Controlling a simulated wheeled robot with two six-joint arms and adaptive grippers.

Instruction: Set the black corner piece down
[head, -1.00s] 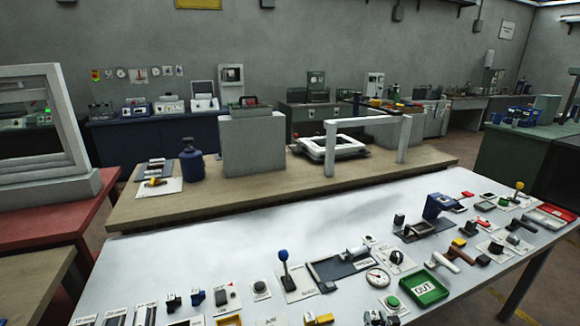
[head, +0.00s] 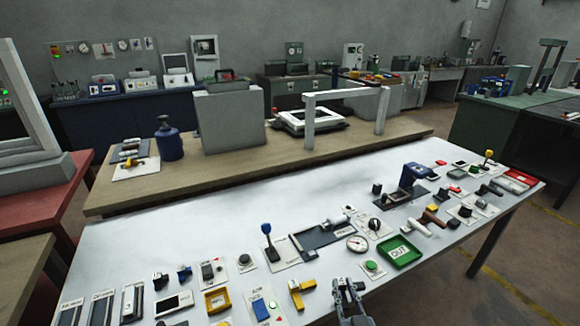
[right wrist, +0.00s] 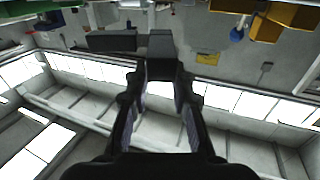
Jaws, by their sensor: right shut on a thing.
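My right gripper (head: 348,287) is at the bottom of the head view, over the near edge of the white table. In the right wrist view the gripper (right wrist: 160,75) is shut on a black piece (right wrist: 160,46) between its fingertips. I take this for the black corner piece; a dark bar (right wrist: 111,42) shows left of it, and I cannot tell whether the two are joined. In the head view the held piece is too small to tell from the dark fingers. My left gripper is not in view.
The white table (head: 200,235) has a clear back half. Near the right gripper lie a yellow bracket (head: 301,294), a green button (head: 371,266) and the green OUT tray (head: 400,252). A blue-knobbed lever (head: 268,240) stands upright further left. Several small parts line the front.

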